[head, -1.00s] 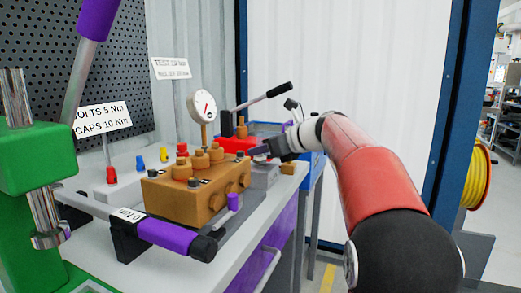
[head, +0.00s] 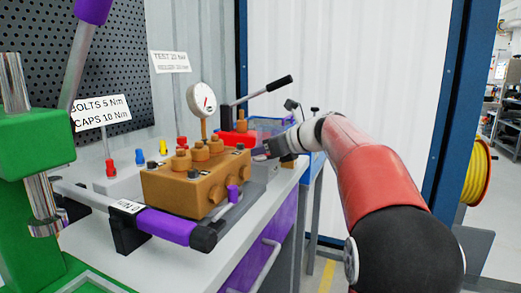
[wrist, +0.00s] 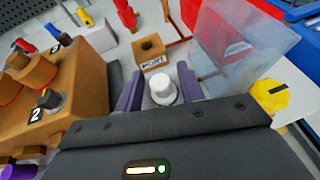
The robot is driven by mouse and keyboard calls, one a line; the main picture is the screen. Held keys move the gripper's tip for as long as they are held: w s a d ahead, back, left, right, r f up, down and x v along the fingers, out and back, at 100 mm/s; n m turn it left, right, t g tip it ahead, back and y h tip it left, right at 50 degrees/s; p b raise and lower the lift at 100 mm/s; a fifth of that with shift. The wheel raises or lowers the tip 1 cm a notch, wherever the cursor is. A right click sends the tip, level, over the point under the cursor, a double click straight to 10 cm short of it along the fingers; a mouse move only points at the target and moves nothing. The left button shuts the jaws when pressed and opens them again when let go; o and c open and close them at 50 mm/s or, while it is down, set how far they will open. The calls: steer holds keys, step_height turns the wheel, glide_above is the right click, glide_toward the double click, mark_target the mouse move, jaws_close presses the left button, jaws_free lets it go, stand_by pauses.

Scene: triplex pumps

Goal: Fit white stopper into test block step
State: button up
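The white stopper (wrist: 162,88), with a rounded top, is between the two purple fingers of my gripper (wrist: 159,88) in the wrist view. The fingers flank it on both sides; whether they press on it is unclear. Just beyond it stands a small brown block (wrist: 150,48) with a round hole in its top and a white label on its front; it may be the test block. In the head view my gripper (head: 268,150) is low over the bench, right of the large brown pump block (head: 193,185). The stopper cannot be made out there.
The pump block, with knobs and a "2" tag, stands close left of my gripper. A clear box (wrist: 240,45) and a yellow knob (wrist: 270,97) are at its right. A gauge (head: 202,99) and a lever (head: 262,91) rise behind the pump. A purple-gripped bar (head: 165,228) runs along the front.

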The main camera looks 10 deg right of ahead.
steer(key=shift+o, duration=0.2)
steer(key=v, duration=0.7)
steer(key=shift+s+d+r, duration=0.2)
steer(key=shift+s, duration=0.1)
